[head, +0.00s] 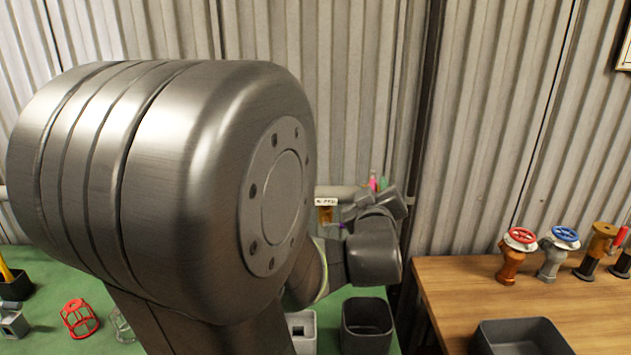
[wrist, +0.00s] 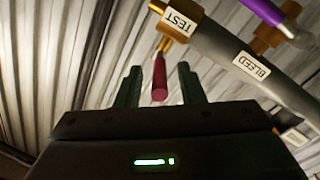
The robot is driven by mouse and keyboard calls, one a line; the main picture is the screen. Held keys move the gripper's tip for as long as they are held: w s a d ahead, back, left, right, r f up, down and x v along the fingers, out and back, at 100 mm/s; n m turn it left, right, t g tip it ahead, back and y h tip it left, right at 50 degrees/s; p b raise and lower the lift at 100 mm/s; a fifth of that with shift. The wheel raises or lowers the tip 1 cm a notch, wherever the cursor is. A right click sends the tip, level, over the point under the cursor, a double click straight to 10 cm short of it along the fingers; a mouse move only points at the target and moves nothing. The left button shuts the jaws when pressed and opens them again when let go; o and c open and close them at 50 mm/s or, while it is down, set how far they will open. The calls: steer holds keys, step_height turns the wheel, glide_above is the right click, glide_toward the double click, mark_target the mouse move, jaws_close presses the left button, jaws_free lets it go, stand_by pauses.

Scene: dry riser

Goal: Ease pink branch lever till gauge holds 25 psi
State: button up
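In the wrist view a dark pink lever (wrist: 159,78) hangs from a brass valve beside the TEST label (wrist: 181,21) on a grey pipe (wrist: 222,48). My gripper (wrist: 160,84) is open, with one finger on each side of the lever. Gaps show on both sides, and I cannot tell how deep the lever sits between the fingers. A purple lever (wrist: 262,11) is farther right, past the BLEED label (wrist: 251,65). In the head view my arm hides most of the pipe; a small pink piece (head: 372,181) shows above it. I cannot make out a gauge or its reading.
A wooden bench (head: 450,290) at right holds a red-wheeled valve (head: 512,255), a blue-wheeled valve (head: 556,254), a brass valve (head: 597,250) and a dark tray (head: 522,338). A green bench (head: 50,300) at left holds a red cage (head: 79,318) and a dark bin (head: 367,325). Corrugated wall stands behind.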

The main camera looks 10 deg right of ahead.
steer(key=shift+x, duration=1.2)
steer(key=shift+c, duration=0.2)
jaws_close()
